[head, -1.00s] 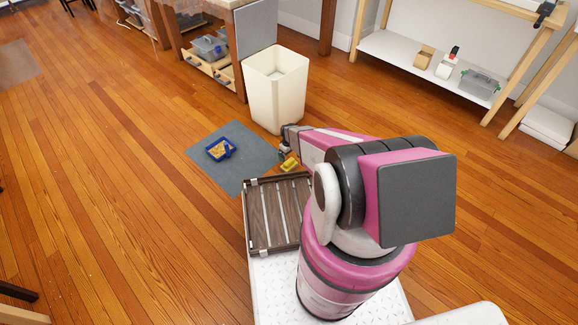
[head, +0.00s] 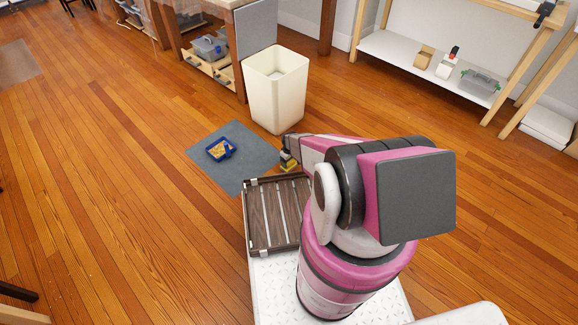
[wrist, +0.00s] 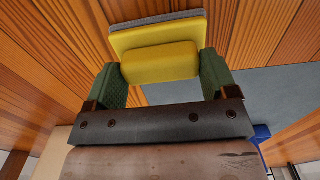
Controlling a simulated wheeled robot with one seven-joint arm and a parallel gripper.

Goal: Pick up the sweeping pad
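The sweeping pad is a yellow block on a grey base. In the wrist view the pad (wrist: 160,62) sits between the two green fingers of my gripper (wrist: 162,75), which meet its yellow part on both sides with no clear gap. In the head view the pad (head: 289,167) is by the right edge of the grey mat (head: 238,178), partly covered by my gripper (head: 288,153). Whether it still touches the floor cannot be told.
A blue dustpan (head: 221,149) with yellowish contents lies on the mat. A cream bin (head: 277,95) stands just behind my gripper. A slatted wooden tray (head: 270,222) is in front of it. Open wooden floor lies to the left.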

